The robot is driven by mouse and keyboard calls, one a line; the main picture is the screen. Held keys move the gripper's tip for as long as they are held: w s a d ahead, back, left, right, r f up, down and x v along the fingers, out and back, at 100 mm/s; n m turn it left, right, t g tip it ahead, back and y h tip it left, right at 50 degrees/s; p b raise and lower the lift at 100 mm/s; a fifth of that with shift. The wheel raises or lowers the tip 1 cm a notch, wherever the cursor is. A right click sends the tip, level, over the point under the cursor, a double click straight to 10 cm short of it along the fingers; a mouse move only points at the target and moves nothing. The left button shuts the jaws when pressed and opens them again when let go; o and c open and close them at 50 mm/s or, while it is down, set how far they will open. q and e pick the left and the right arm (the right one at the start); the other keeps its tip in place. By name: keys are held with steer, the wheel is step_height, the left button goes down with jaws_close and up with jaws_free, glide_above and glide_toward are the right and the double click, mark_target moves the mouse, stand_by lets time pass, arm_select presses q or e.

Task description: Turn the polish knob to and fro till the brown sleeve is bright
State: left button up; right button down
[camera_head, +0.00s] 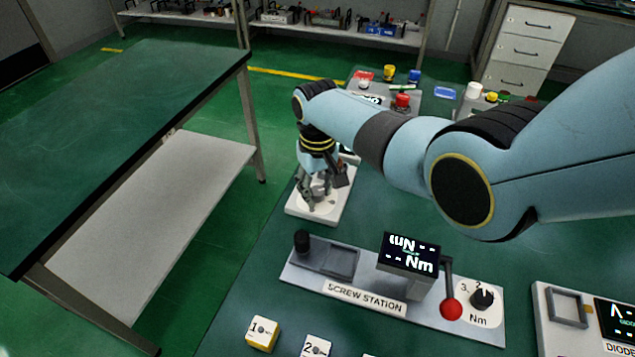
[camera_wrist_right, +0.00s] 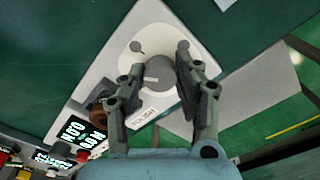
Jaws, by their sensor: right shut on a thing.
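The grey round polish knob (camera_wrist_right: 159,73) sits on a white dial on the pale polish plate (camera_wrist_right: 105,68), beside a label reading POLISH. My right gripper (camera_wrist_right: 161,66) has its fingers on both sides of the knob, shut on it. In the head view my right gripper (camera_head: 319,192) points down over the plate (camera_head: 297,209) at the table's left edge, and it mostly hides the knob. A small brown piece, seemingly the brown sleeve (camera_wrist_right: 97,104), shows beside the left finger in the wrist view, partly hidden; its shine is hard to judge. My left gripper is not in view.
The screw station (camera_head: 320,277) with a display and a red-ball lever (camera_head: 451,309) stands in front of the gripper. Numbered blocks (camera_head: 262,334) lie at the front. A unit with a red button (camera_head: 402,101) stands behind. Another green-topped table (camera_head: 120,130) is at left.

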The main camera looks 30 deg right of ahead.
mark_target(317, 191)
steer(key=m+p, duration=0.1)
steer(key=m, duration=0.2)
steer(key=shift+r+m, duration=0.1)
steer(key=shift+m, duration=0.2)
steer(key=shift+m+p, duration=0.4)
steer(key=shift+m, duration=1.1)
steer(key=c, duration=0.9)
jaws_free()
steer(key=shift+c, duration=0.2)
step_height(317, 191, up, 12)
